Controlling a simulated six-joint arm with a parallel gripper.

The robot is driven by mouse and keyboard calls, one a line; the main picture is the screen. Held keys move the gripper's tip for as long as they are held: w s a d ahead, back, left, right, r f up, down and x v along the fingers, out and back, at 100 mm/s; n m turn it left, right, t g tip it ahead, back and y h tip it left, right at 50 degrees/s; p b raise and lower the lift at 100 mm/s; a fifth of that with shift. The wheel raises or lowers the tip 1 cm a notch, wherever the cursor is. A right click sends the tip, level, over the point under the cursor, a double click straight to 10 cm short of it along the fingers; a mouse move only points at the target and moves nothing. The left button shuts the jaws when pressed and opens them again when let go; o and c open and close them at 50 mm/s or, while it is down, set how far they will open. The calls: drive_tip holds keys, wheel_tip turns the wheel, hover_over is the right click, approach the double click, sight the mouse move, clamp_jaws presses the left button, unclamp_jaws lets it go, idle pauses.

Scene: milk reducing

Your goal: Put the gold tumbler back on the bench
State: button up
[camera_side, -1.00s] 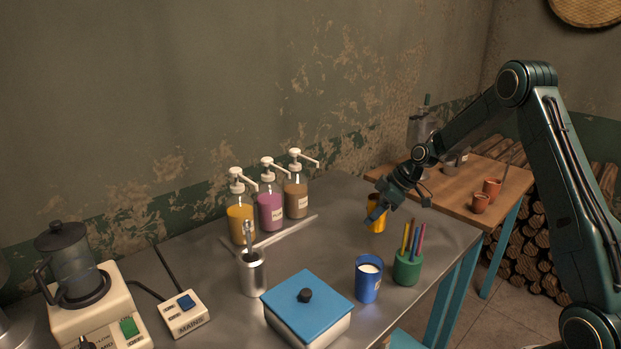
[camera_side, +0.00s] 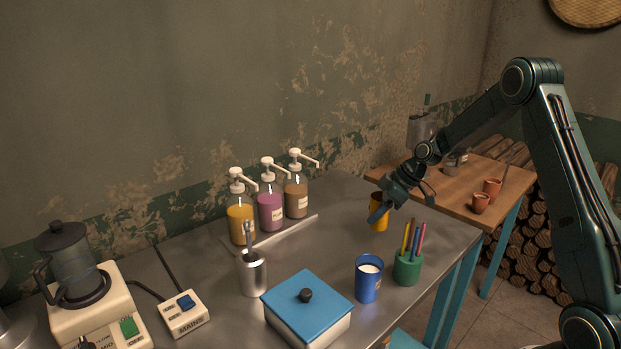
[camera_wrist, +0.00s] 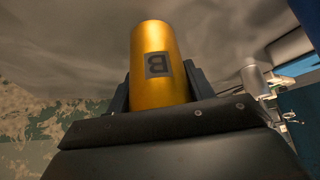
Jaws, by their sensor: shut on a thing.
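The gold tumbler (camera_side: 380,212) is near the back right of the metal bench (camera_side: 340,228). My gripper (camera_side: 378,213) is shut on it, with a finger across its near side. In the wrist view the tumbler (camera_wrist: 160,65) stands between my two fingers, with a dark square bearing a letter B on its side. The tumbler looks upright in the side view. Its base is at or very close to the bench top; I cannot tell whether it touches. The far finger is hidden in the side view.
A green pen pot (camera_side: 407,267) and a blue cup (camera_side: 368,279) with white contents stand in front of the tumbler. Pump bottles (camera_side: 270,207) stand to the left. A blue-lidded box (camera_side: 307,310) is nearer. Bench around the tumbler is clear.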

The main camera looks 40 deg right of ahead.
drive_tip(key=a+r+n+g+y, duration=0.2)
drive_tip(key=a+r+n, duration=0.2)
drive_tip(key=a+r, duration=1.15)
wheel_tip(320, 180, down, 15)
drive_tip(key=shift+w+d, duration=0.25)
drive_tip(key=shift+w, duration=0.1)
drive_tip(key=shift+f, duration=0.15)
drive_tip(key=shift+f, duration=2.1)
drive_tip(key=shift+f, duration=0.15)
drive_tip(key=o, duration=1.2)
